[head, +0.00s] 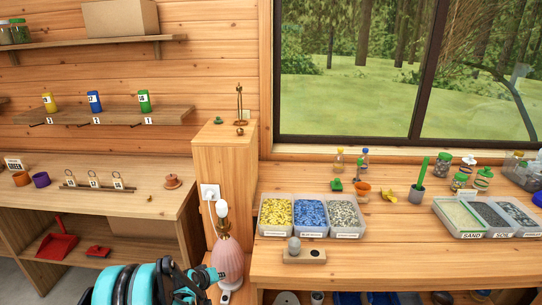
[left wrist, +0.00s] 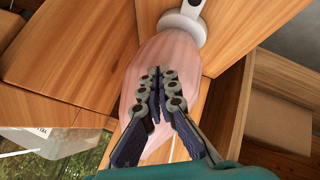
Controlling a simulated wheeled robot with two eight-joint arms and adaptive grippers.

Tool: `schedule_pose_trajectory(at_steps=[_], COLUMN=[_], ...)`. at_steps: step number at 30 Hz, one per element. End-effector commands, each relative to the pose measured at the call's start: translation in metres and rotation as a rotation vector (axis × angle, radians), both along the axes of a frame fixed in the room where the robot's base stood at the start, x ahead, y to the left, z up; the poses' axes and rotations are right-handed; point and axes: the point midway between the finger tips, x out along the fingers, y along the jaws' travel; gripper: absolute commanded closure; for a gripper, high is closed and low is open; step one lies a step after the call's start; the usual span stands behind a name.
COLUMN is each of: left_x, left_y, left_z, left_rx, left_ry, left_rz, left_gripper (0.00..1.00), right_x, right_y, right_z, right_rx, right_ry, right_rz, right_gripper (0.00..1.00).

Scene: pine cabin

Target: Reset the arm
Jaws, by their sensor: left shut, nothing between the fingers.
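My left arm comes in at the bottom of the head view. Its gripper (head: 205,278) is in front of the wooden pillar, close to the lower left of a pink lamp (head: 228,257) with a white bulb. In the left wrist view the gripper (left wrist: 160,78) is shut with nothing between its fingers. The pink lamp body (left wrist: 172,55) shows directly behind the fingertips there; I cannot tell whether they touch it. My right gripper is in neither view.
The right workbench (head: 390,262) carries bins of yellow, blue and pale pieces and a small wooden block (head: 303,255). The left bench (head: 120,180) holds cups and a tagged rack. A wooden pillar (head: 226,165) with a wall socket stands between them.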

Motion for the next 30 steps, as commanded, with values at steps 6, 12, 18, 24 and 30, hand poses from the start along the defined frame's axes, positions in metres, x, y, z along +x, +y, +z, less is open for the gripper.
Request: schedule_pose_trajectory(at_steps=[6, 12, 18, 24, 30], left_x=[-0.045, -0.105, -0.178, -0.256, -0.320], left_y=[-0.014, -0.024, -0.031, -0.033, -0.031], left_z=[0.097, 0.163, 0.207, 0.226, 0.223], left_rx=[0.094, 0.183, 0.272, 0.359, 0.437], left_ry=[0.018, 0.032, 0.044, 0.054, 0.063], left_rz=[-0.049, -0.092, -0.134, -0.176, -0.210], left_gripper=[1.00, 1.00, 1.00, 1.00, 1.00], right_x=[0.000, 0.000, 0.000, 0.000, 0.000], right_y=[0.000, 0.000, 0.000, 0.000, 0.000], right_z=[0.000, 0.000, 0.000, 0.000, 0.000], right_rx=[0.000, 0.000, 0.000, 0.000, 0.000], right_ry=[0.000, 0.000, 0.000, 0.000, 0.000], right_rz=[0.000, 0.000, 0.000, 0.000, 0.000], right_gripper=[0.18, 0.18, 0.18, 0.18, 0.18])
